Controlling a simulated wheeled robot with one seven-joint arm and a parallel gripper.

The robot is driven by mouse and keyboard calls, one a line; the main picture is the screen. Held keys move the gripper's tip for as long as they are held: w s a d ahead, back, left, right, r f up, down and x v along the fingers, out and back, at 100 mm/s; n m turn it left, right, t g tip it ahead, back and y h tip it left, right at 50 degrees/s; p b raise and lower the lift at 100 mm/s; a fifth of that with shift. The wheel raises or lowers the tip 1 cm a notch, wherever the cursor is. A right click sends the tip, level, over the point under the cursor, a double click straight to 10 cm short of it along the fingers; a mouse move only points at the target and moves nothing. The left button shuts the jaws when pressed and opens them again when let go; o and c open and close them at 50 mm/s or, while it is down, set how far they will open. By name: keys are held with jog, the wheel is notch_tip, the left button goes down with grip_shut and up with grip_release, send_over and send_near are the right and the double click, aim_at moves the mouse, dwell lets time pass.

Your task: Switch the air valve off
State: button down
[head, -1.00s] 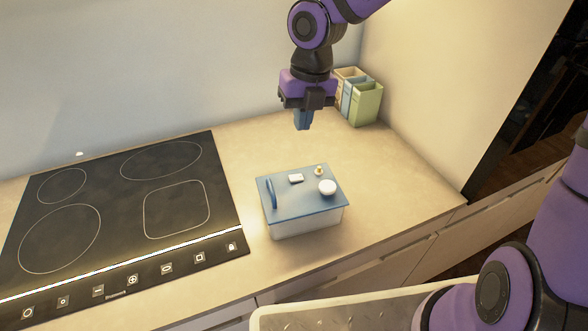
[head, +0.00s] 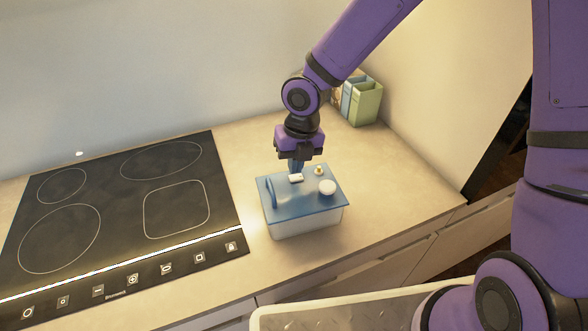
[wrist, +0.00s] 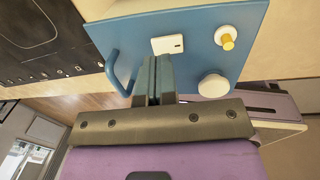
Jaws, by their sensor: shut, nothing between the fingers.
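A white box (head: 300,222) with a blue top panel (head: 318,204) stands on the counter. On the panel are a small white rectangular switch (head: 296,178), a round white knob (head: 327,187), a small yellow-and-white knob (head: 318,170) and a blue handle (head: 271,191). Which of these is the air valve, I cannot tell. My gripper (head: 296,166) points down over the panel's back part, its blue fingers shut and empty. In the wrist view the closed fingertips (wrist: 153,68) are close beside the switch (wrist: 168,44); whether they touch it I cannot tell.
A black cooktop (head: 120,210) lies left of the box. Several coloured holders (head: 362,100) stand in the back right corner by the wall. A pale-rimmed tray (head: 340,305) is at the front. The counter (head: 400,190) right of the box is clear.

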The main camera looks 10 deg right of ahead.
aim_at(296, 178)
jog(key=shift+a+f, duration=0.1)
jog(key=shift+f, duration=1)
